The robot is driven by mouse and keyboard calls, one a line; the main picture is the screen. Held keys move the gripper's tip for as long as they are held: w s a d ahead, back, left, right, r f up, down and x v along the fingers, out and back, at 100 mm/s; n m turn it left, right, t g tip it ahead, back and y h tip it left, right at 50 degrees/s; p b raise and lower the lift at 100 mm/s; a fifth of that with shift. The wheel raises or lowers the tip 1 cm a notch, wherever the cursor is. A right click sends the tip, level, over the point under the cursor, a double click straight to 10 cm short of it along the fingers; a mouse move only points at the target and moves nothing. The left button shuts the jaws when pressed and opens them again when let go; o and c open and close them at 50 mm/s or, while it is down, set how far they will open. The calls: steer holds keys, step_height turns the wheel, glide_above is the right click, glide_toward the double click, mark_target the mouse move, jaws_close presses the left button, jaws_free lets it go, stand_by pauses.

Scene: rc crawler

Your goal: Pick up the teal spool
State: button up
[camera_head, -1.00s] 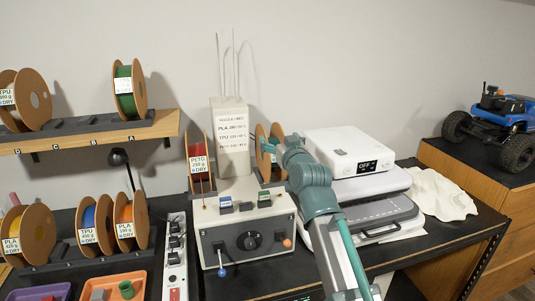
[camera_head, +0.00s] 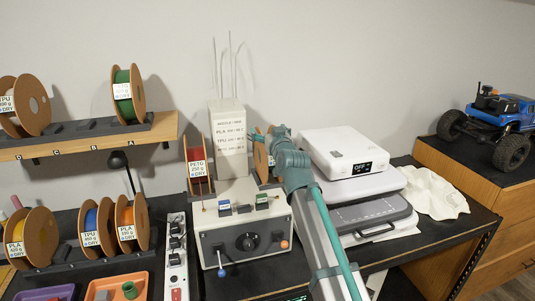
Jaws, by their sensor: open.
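A spool with brown cardboard flanges (camera_head: 261,156) stands upright on the right side of the grey control box, behind my arm. My arm hides much of it, and I cannot make out its filament colour, so I cannot confirm that it is the teal one. My gripper (camera_head: 272,146) is open at this spool's right side, largely hidden by my own wrist. I cannot tell whether its fingers touch the spool. A green spool (camera_head: 123,91) stands upright on the upper left shelf, well away from my gripper.
A red PETG spool (camera_head: 197,165) stands left of the control box (camera_head: 243,222), with thin upright rods behind. A white device (camera_head: 343,150) sits on a grey machine to the right. A white cloth (camera_head: 433,193) lies at right.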

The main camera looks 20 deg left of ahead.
steer(key=shift+c, duration=0.4)
jaws_close()
steer(key=shift+r, duration=0.1)
